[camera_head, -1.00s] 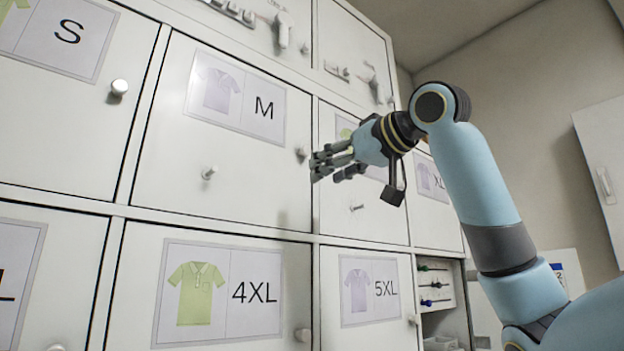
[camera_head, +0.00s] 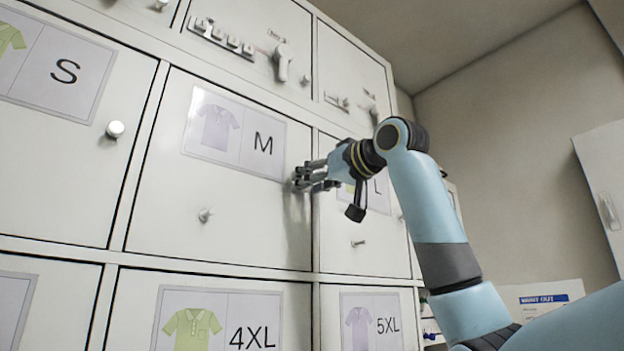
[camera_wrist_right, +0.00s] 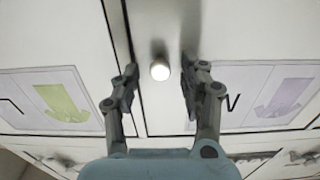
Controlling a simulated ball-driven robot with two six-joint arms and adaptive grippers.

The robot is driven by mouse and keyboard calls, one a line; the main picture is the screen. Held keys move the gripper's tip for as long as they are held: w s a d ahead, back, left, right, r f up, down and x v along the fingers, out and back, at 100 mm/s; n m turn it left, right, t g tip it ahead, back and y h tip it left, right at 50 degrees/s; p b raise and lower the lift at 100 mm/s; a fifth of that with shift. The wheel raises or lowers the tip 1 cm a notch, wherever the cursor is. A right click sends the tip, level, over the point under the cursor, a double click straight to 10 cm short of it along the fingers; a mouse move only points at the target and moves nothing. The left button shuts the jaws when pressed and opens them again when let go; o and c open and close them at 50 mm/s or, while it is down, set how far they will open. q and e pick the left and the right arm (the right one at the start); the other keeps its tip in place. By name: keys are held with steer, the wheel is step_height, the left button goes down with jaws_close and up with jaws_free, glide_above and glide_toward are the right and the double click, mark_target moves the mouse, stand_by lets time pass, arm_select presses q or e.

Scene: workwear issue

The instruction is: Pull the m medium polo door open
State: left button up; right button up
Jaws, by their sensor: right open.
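The M door (camera_head: 225,190) is a white locker door with a purple polo picture and the letter M. It looks closed. My right gripper (camera_head: 300,184) is at its right edge, beside the label, and hides the edge knob in the head view. In the right wrist view the picture is turned over, and the round white knob (camera_wrist_right: 160,71) sits between the two open fingers of my right gripper (camera_wrist_right: 158,85). There is a gap on both sides of the knob. The left gripper is not in view.
The S door (camera_head: 60,140) is to the left and the L door (camera_head: 365,225) to the right, partly behind my arm. The M door also bears a small knob-like fitting (camera_head: 205,215) low in its middle. The 4XL door (camera_head: 130,310) is below.

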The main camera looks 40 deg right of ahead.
steer(key=shift+c, duration=0.3)
jaws_close()
stand_by(0.3)
